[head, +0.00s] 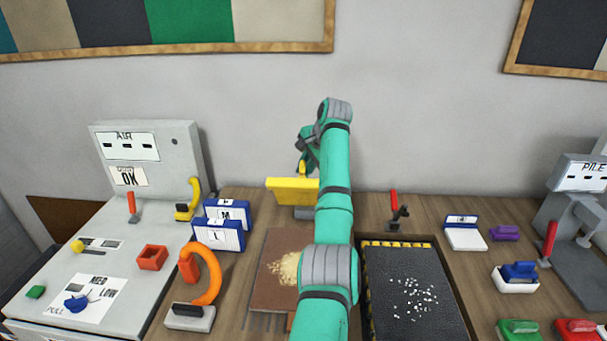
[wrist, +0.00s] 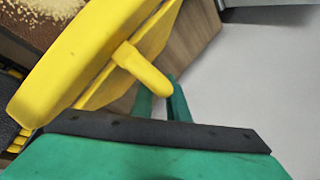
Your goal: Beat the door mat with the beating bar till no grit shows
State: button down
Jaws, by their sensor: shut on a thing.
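The beating bar (head: 292,189) is yellow and is held up behind the work surface, left of my arm. My gripper (head: 304,166) is shut on it, partly hidden by my arm. In the wrist view the yellow bar (wrist: 95,60) fills the upper left, its stub handle reaching toward my green fingers (wrist: 160,103). A brown mat (head: 268,262) with a fringed near edge lies on the table, and a patch of pale grit (head: 287,268) shows on it. My arm hides the mat's right side. The bar is apart from the mat.
Right of my arm lies a black bed (head: 400,265) with a yellow-striped edge and white specks. An orange hooked tool (head: 208,270) and blue-white boxes (head: 222,235) stand left of the mat. A grey AIR machine (head: 150,165) stands further left. Small coloured blocks and brushes sit right.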

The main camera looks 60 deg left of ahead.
jog(key=shift+s+a+r, duration=0.1)
jog(key=shift+s+a, duration=0.05)
jog(key=shift+a, duration=0.25)
dwell(0.4)
jog(key=c, duration=2)
grip_release()
jog(key=shift+a, duration=0.1)
jog(key=shift+w, duration=0.2)
jog(key=shift+w+r, duration=0.1)
jog(key=shift+d+r, duration=0.25)
jog(key=v, duration=1)
